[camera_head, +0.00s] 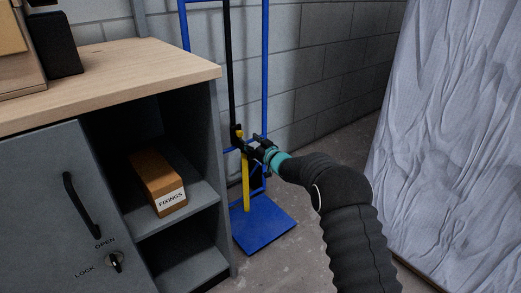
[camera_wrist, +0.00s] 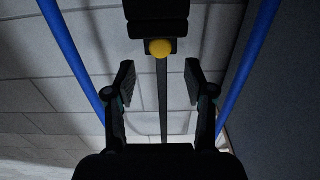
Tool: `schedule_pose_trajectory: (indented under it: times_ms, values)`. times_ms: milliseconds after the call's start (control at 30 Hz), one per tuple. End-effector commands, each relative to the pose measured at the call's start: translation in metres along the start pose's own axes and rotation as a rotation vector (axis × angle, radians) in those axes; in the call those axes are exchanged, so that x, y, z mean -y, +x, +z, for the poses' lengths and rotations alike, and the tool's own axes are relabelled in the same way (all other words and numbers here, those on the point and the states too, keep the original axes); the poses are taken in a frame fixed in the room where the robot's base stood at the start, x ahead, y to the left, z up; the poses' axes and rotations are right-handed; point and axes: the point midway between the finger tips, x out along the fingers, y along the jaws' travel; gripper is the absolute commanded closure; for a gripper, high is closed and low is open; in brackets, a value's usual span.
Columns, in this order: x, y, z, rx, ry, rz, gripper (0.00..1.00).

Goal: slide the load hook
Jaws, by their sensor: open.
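A blue upright frame (camera_head: 265,60) with a black vertical rail (camera_head: 231,70) stands against the wall. A small black-and-yellow piece, seemingly the load hook (camera_head: 238,133), sits on the rail beside my gripper (camera_head: 254,142). In the wrist view a black block with a round yellow knob (camera_wrist: 160,48) shows on the rail (camera_wrist: 163,105). My gripper (camera_wrist: 160,80) is open, its fingers to either side of the rail. The knob appears centred between the fingers, just above their tips in the picture; I see no contact. A yellow strip (camera_head: 246,185) runs below.
The frame has a blue base plate (camera_head: 263,226) on the floor. A grey cabinet with a wooden top (camera_head: 120,72) stands close on the left, with an orange fixings box (camera_head: 158,178) on its shelf. A wrapped sheet-covered panel (camera_head: 450,130) stands on the right.

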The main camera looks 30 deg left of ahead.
Motion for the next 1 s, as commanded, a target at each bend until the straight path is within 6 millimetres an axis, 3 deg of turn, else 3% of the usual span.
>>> schedule_pose_trajectory:
  times_ms: [433,1000]
  values:
    - [0.002,-0.061,0.0,0.001,0.001,-0.001,0.46]
    - [0.002,-0.07,0.0,0.0,0.0,-0.001,0.46]
